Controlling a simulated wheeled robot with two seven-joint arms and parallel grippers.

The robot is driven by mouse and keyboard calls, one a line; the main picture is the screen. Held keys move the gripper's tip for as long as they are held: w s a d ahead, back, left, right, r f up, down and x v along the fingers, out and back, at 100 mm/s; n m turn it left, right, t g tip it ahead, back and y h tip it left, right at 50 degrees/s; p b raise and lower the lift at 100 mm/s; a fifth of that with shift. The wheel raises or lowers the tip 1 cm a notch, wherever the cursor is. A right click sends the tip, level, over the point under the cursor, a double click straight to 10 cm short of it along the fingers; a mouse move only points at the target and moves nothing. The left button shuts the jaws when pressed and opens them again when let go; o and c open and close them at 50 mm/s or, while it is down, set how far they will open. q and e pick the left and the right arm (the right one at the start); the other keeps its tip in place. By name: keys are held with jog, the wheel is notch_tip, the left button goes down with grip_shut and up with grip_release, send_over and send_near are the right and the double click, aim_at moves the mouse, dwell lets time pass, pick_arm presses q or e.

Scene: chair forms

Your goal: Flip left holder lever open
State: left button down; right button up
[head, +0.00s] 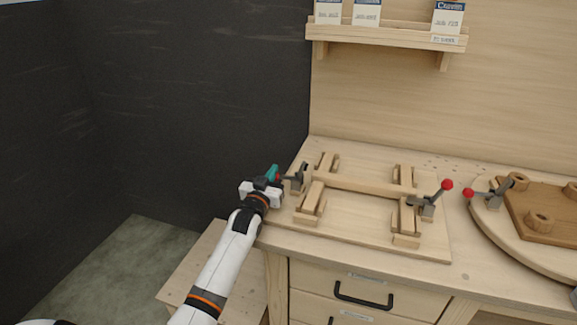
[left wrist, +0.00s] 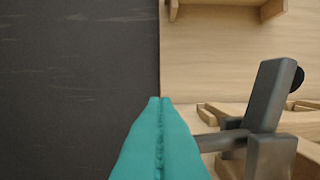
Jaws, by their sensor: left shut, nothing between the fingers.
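The left holder (head: 299,177) is a grey metal toggle clamp at the left edge of the wooden jig board. Its lever points left, close to level, and a bit of red knob shows beside my fingers. My left gripper (head: 274,173) has teal fingers, shut and empty, right at the lever's outer end. In the left wrist view the clamp (left wrist: 268,125) stands at the right, and its rod runs left behind the closed fingers (left wrist: 160,110). The fingers hide the knob there, and I cannot tell whether they touch the lever. My right gripper is out of view.
The jig board (head: 350,222) holds a wooden frame. A right holder (head: 429,208) has its red-knobbed lever tilted up. A round turntable (head: 486,228) with another clamp stands at the right. A shelf (head: 390,34) hangs above. A dark wall (head: 180,100) is left of my gripper.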

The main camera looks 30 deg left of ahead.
pick_arm(q)
jog(key=r+p, duration=0.1)
jog(key=r, duration=0.1)
jog(key=w+r+p, duration=0.1)
jog(key=r+p, duration=0.1)
jog(key=shift+r, duration=0.35)
jog(key=f+b+v, duration=0.1)
jog(key=v, duration=0.9)
jog(key=shift+b, duration=0.4)
jog(key=shift+s+f, duration=0.1)
